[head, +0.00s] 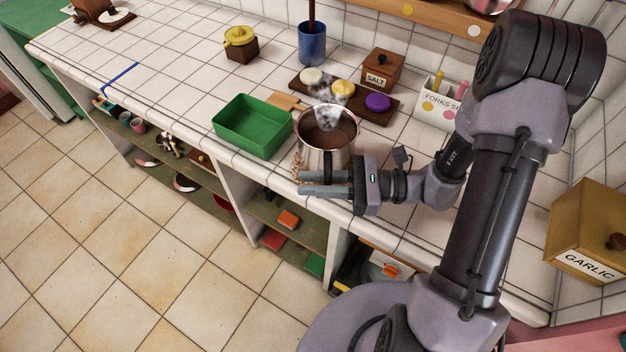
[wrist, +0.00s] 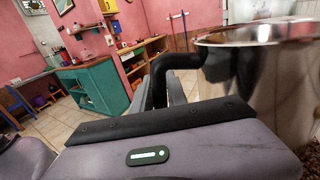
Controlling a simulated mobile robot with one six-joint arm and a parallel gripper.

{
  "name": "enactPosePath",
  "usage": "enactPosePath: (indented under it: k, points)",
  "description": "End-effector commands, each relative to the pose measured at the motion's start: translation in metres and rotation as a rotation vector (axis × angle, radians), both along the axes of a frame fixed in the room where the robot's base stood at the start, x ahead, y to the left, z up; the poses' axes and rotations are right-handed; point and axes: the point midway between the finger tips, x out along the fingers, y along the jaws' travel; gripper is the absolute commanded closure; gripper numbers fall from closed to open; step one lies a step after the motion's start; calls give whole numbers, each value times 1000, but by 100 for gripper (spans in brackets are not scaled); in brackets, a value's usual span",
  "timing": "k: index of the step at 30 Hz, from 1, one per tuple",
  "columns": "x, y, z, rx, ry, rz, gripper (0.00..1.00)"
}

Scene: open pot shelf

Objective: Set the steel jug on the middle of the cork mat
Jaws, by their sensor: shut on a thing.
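The steel jug (head: 313,163) stands upright near the counter's front edge, with brown contents and pale steam above it. My gripper (head: 322,182) is shut on its black handle, on the jug's front side. In the wrist view the jug (wrist: 262,85) fills the right side, and its black handle (wrist: 180,62) runs between the fingers (wrist: 165,92). A speckled brown patch, which looks like the cork mat (head: 297,174), shows at the jug's lower left; the jug and fingers hide most of it. I cannot tell whether the jug touches it.
A green tray (head: 252,138) is close left of the jug. Behind it are a board with coloured discs (head: 377,104), a salt box (head: 381,68) and a forks holder (head: 437,103). The counter's far left is mostly clear. Open shelves lie below the front edge.

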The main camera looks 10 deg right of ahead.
Motion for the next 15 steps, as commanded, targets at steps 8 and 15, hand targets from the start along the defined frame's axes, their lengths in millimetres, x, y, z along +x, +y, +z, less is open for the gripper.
enactPosePath:
  k: [8, 15]
  points:
    - [0, 0, -3, 0, -2, -1, 100]
    - [0, 0, -5, 0, -2, -1, 100]
